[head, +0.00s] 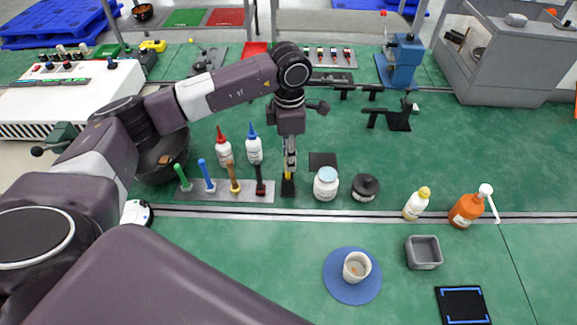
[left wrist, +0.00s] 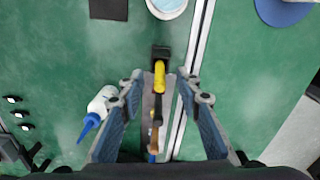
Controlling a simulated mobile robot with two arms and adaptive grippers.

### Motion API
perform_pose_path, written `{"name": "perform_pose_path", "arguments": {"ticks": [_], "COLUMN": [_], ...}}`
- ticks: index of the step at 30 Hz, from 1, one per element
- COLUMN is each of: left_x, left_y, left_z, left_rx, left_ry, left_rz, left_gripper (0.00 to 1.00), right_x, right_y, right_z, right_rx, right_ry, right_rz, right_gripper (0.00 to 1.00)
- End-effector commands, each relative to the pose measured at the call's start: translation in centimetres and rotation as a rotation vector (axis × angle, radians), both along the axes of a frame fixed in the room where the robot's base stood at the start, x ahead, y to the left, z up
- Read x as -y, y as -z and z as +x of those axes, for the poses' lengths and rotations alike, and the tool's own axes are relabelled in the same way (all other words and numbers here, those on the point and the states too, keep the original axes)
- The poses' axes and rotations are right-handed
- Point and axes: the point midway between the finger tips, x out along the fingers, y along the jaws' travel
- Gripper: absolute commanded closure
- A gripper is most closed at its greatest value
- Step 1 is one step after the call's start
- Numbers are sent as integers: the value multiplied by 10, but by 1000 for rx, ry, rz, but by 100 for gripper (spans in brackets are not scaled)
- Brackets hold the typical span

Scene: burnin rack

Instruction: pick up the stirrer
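A tool with a yellow handle and a black part (head: 288,183) stands just right of the grey rack's end; I take it to be the stirrer. In the left wrist view the yellow handle (left wrist: 160,77) lies between my fingertips. My left gripper (head: 289,170) points down over it. The gripper also shows in the left wrist view (left wrist: 160,80), its fingers open with a gap on both sides of the handle. The grey rack (head: 217,197) holds tools with green, blue, brown and black handles to the left. My right gripper is not in view.
A white jar (head: 326,185) and a black round object (head: 365,187) stand close right of the gripper. Two squeeze bottles, one red-tipped (head: 223,150) and one blue-tipped (head: 254,148), stand behind the rack. A cup (head: 357,266) sits on a blue mat. The front table is mostly clear.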

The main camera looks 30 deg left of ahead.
Motion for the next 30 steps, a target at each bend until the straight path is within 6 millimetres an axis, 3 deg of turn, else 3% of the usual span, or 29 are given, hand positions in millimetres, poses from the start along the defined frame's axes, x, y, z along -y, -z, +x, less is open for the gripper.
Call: {"name": "perform_pose_path", "arguments": {"ticks": [3,9,18,27,30], "left_x": [-2,-3,-3,-3,-3], "left_y": [11,38,46,45,45], "left_z": [-4,-5,-4,-4,-4], "left_rx": [-5,-3,1,1,1], "left_ry": [0,-1,1,0,0], "left_rz": [0,-1,-1,-1,-1], "left_gripper": [68,68,68,100,100], "right_x": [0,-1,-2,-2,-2], "right_y": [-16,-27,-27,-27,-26], "right_z": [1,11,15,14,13], "right_rx": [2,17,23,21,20], "right_ry": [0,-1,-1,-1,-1], "right_rz": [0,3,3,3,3], "right_gripper": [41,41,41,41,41]}}
